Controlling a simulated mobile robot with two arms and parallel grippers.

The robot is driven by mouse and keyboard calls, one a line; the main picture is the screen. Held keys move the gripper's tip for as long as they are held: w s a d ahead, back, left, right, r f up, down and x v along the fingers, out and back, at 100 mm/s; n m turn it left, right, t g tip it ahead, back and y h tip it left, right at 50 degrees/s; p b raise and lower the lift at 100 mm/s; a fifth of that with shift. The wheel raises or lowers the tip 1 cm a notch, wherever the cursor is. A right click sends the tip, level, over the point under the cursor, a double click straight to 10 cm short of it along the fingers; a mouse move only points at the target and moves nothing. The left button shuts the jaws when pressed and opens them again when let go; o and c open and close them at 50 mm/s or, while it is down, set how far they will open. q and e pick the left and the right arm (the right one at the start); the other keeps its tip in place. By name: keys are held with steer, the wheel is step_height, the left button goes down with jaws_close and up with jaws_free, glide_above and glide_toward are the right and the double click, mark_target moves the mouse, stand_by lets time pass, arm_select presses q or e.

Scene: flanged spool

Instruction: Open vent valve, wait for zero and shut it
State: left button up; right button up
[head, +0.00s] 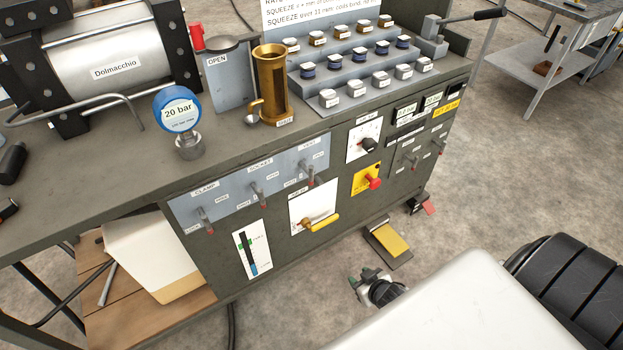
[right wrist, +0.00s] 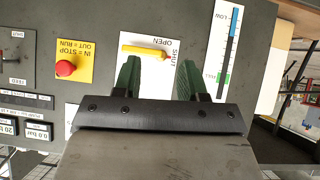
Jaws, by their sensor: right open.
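A valve with a yellow lever handle (head: 322,222) sits on a white plate low on the cabinet front. In the right wrist view the lever (right wrist: 140,50) lies sideways beside the words OPEN and SHUT. I cannot tell which word it points at. My right gripper (head: 360,277) is open and empty, in front of the panel and below the lever in the head view. In the wrist view its green fingers (right wrist: 158,72) stand apart, with the lever beyond them, partly behind the left finger. Small displays (right wrist: 22,130) appear to read 20 and 0.0 bar. My left gripper is out of view.
A red stop button (head: 375,183) on a yellow plate is right of the lever. Toggle levers (head: 258,192) are above it and a level strip (head: 252,253) is left. A blue gauge (head: 177,110) marked 20 bar stands on the bench. A yellow pedal (head: 389,241) is on the floor.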

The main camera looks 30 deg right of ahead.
steer(key=w+d+r+t+y+b, duration=0.15)
steer(key=w+r+t, duration=0.35)
steer(key=w+r, duration=0.65)
steer(key=n+t+y, duration=0.2)
steer(key=t+y, duration=0.1)
glide_toward(311, 174)
arm_select(q)
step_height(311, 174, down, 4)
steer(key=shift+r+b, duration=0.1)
steer(key=shift+b, duration=0.55)
arm_select(e)
steer(key=x, duration=1)
steer(key=shift+w+d+f, duration=0.15)
steer(key=shift+w+d, duration=0.05)
steer(key=shift+w, duration=0.1)
jaws_close()
